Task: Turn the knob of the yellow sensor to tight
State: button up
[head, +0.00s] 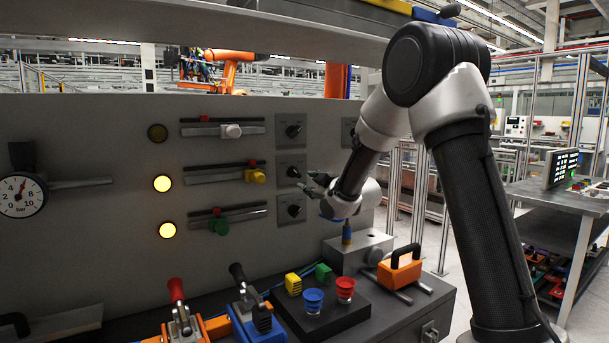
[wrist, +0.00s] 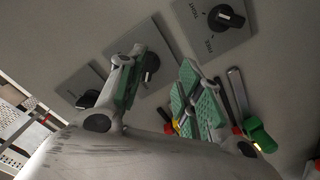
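The yellow sensor (head: 255,175) is a yellow block on the middle slider rail of the grey panel. Its round black knob (head: 293,172) sits on a square plate to its right, in the middle of a column. My gripper (head: 306,180) is close in front of this knob, from the right. In the wrist view my gripper (wrist: 160,62) has two fingers with green pads spread apart, and a black knob (wrist: 150,68) shows between them. I see no contact. The yellow sensor is partly hidden behind a finger in the wrist view (wrist: 175,125).
A knob (head: 294,131) sits above and another (head: 294,210) below; the lower one shows TIGHT and FREE lettering in the wrist view (wrist: 230,18). A white sensor (head: 231,131) and green sensor (head: 219,226) sit on neighbouring rails.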

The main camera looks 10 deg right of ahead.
aim_at(298, 174)
jog(key=shift+n+t+y, duration=0.3)
jog(key=shift+n+t, duration=0.1)
jog(key=x, duration=0.2)
jog(key=r+x, duration=0.1)
jog(key=x, duration=0.4)
jog(key=shift+w+a+r, duration=0.3)
jog(key=shift+r, duration=0.05)
grip_shut()
